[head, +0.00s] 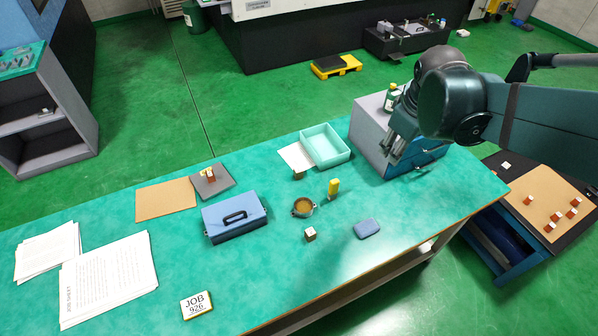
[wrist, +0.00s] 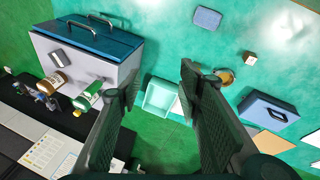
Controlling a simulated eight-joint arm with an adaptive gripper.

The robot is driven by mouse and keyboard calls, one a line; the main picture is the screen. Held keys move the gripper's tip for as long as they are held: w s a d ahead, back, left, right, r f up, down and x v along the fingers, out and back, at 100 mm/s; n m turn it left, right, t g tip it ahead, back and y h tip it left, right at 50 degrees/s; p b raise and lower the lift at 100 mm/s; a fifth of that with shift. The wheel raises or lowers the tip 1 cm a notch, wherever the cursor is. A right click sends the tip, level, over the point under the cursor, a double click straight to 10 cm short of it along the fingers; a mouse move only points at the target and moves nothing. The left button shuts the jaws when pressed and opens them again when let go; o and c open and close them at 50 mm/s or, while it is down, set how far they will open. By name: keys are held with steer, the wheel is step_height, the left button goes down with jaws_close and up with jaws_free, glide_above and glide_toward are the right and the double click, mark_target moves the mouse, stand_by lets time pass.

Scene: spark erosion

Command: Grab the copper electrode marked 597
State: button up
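Several small copper-coloured blocks with white tops (head: 551,226) lie on a brown mat at the far right in the head view. My gripper (head: 398,150) is over the blue and grey box at the table's far right side. In the wrist view my gripper (wrist: 157,88) has its two fingers wide apart, with nothing between them.
The grey box with a blue lid (head: 366,128) stands below my gripper. A mint tray (head: 325,146), a blue handled case (head: 234,216), a round pot (head: 303,207), a yellow-topped item (head: 333,187) and a JOB 926 card (head: 197,304) are on the table.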

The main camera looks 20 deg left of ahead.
steer(key=w+a+f+n+g, duration=0.1)
steer(key=w+a+f+n, duration=0.35)
steer(key=a, duration=0.45)
steer(key=n+g+h+p, duration=0.1)
steer(key=n+g+h, duration=0.1)
steer(key=n, duration=0.7)
glide_above(298, 170)
steer(key=f, duration=2)
steer(key=shift+s+a, duration=0.1)
steer(key=shift+s, duration=0.1)
steer(key=shift+s+a+f+n, duration=0.1)
steer(key=shift+a+f+n, duration=0.1)
steer(key=shift+f+n, duration=0.1)
steer(key=shift+d+f, duration=0.15)
steer(key=shift+f, duration=1.15)
steer(key=shift+w+d+f, duration=0.1)
steer(key=shift+w+f, duration=0.1)
steer(key=shift+f, duration=1.1)
steer(key=shift+w+d+f, duration=0.1)
steer(key=shift+w+f, duration=0.05)
steer(key=shift+f, duration=1.15)
